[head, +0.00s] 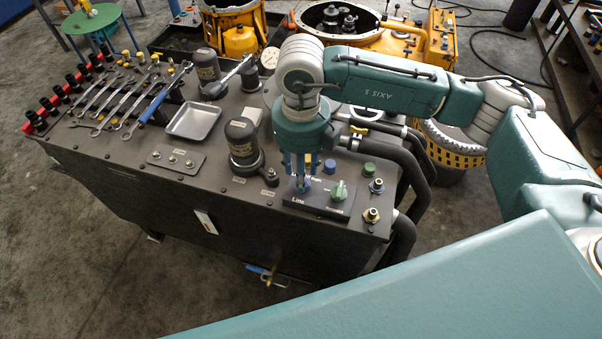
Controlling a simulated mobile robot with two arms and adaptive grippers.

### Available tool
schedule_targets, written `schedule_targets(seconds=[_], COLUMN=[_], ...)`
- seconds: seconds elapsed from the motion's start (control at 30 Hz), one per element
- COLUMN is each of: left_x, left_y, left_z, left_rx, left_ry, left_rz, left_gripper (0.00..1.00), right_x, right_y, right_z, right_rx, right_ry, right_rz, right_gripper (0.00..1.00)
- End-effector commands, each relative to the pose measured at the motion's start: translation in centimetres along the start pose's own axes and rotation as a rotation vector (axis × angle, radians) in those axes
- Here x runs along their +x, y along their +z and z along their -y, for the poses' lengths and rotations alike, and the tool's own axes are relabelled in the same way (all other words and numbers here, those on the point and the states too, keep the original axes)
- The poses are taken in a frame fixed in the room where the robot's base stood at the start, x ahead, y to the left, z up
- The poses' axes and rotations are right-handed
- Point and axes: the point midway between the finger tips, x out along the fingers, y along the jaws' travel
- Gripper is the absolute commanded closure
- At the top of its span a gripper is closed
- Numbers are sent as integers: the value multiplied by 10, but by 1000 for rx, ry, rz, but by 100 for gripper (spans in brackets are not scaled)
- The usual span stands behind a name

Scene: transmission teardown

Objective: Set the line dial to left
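My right gripper (302,172) points straight down over the left end of a black panel box (318,208) whose lettering reads "Line". Its fingers come down around a small blue knob (303,184), which appears to be the line dial and is largely hidden by them. I cannot tell whether the fingers touch it or how it is turned. A green dial (339,190) stands at the panel's right end, clear of the gripper. My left gripper is out of view.
A black cylinder (241,140) stands to the left, with a metal tray (192,121) and wrenches (125,95) beyond. An orange housing (400,42) stands behind.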

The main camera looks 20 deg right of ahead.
Motion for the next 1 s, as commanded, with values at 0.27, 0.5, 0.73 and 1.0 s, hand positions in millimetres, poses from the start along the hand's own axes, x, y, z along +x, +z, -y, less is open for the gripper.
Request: schedule_targets(seconds=[0.27,0.5,0.73,1.0], left_x=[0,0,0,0], left_y=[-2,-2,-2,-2], left_z=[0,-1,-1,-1], left_rx=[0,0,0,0], left_ry=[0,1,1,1], left_rz=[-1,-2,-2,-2], left_gripper=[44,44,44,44], right_x=[-62,-94,-101,-101], right_y=[1,0,0,0], right_z=[0,0,0,0], right_rx=[-2,-3,-3,-2], right_ry=[-1,-1,0,0], right_rz=[6,3,2,2], right_gripper=[64,64,64,64])
